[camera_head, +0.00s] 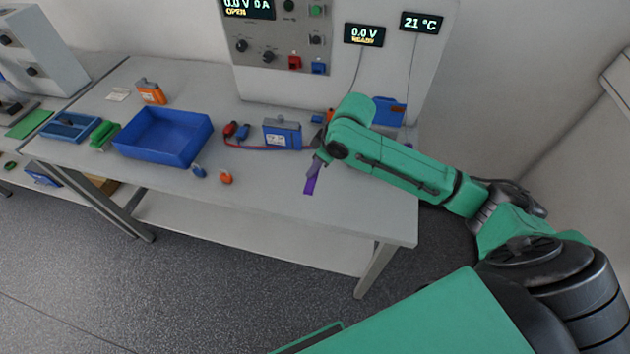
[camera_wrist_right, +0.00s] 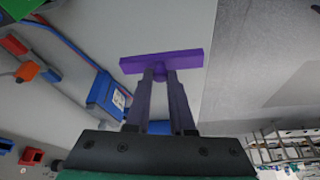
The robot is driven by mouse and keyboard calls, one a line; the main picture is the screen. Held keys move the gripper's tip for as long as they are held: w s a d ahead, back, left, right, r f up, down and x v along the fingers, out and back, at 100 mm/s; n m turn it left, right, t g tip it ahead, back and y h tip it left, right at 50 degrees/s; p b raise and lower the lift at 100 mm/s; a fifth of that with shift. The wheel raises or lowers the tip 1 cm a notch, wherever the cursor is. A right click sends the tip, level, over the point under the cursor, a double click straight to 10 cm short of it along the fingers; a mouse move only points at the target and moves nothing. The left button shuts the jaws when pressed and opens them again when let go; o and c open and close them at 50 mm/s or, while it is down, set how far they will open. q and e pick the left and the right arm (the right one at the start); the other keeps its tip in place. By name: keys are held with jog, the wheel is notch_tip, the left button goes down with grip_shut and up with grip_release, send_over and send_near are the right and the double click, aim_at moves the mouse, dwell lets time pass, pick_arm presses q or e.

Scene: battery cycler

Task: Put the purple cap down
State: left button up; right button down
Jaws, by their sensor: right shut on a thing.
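The purple cap (camera_head: 310,185) is a flat bar with a small round stub, held at the tips of my right gripper (camera_head: 316,165) above the front right of the table. In the right wrist view the purple cap (camera_wrist_right: 162,62) lies across the fingertips of my right gripper (camera_wrist_right: 160,80), which is shut on its stub. I cannot tell the exact gap between the cap and the tabletop (camera_head: 270,215). My left gripper is not in view.
A blue-grey battery (camera_head: 282,134) with red and blue leads stands behind the cap. A blue bin (camera_head: 165,135), a small orange piece (camera_head: 226,178) and a small blue piece (camera_head: 198,171) are to the left. The tabletop right of the cap is clear up to its edge.

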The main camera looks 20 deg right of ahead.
notch_tip(320, 180, down, 6)
jog(key=shift+f+p, duration=0.2)
jog(key=shift+p, duration=0.15)
jog(key=shift+f, duration=0.35)
jog(key=shift+f, duration=0.1)
jog(key=c, duration=0.8)
grip_release()
jog(key=b+v, duration=0.1)
jog(key=v, duration=1.1)
jog(key=shift+a, duration=0.1)
